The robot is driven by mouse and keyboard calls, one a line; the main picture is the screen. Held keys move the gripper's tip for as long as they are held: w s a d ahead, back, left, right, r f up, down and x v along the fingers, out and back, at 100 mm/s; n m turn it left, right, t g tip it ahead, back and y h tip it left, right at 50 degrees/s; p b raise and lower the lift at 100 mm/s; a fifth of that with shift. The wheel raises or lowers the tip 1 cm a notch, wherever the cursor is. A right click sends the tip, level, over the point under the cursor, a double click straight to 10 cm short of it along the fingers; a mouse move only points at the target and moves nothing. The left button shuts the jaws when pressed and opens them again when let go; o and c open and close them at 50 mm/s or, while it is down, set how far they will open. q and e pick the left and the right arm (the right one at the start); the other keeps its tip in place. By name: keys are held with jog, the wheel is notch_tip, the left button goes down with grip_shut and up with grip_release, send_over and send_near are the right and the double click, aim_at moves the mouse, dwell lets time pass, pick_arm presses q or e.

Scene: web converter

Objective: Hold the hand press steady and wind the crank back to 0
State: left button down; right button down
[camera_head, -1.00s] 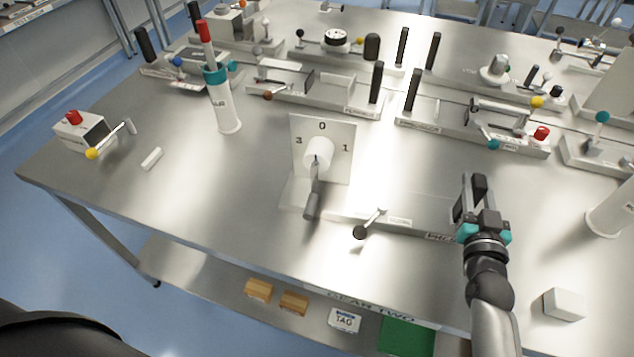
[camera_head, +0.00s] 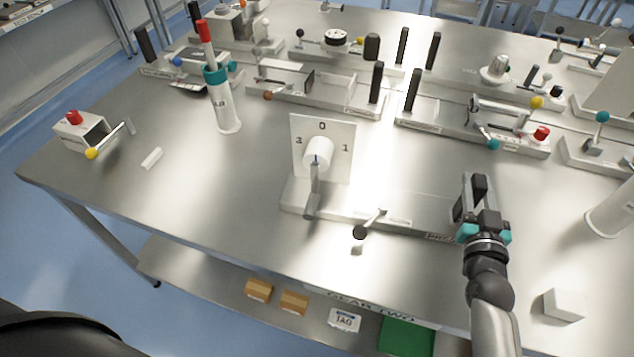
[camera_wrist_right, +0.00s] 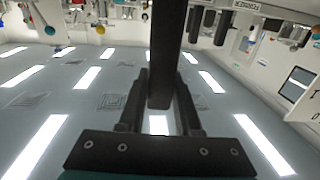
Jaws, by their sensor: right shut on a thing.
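The hand press has a white upright dial plate (camera_head: 337,131) marked 0 at the top and 1 at the right, with another figure at the left. A white hub (camera_head: 318,151) stands out from the plate, and its grey crank (camera_head: 312,200) hangs downward. A long low base (camera_head: 420,228) runs right from the plate. My right gripper (camera_head: 477,200) is at the right end of this base, shut on a black upright handle. The handle also shows between the fingers in the right wrist view (camera_wrist_right: 168,55). My left gripper is not in view.
A white block (camera_head: 564,304) is at the front right. A white post with a red top (camera_head: 222,100) stands behind left. Several fixtures fill the back. The table left of the dial is mostly clear.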

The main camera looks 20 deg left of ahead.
dwell(0.4)
jog(key=shift+r, duration=0.2)
jog(key=shift+f, duration=0.5)
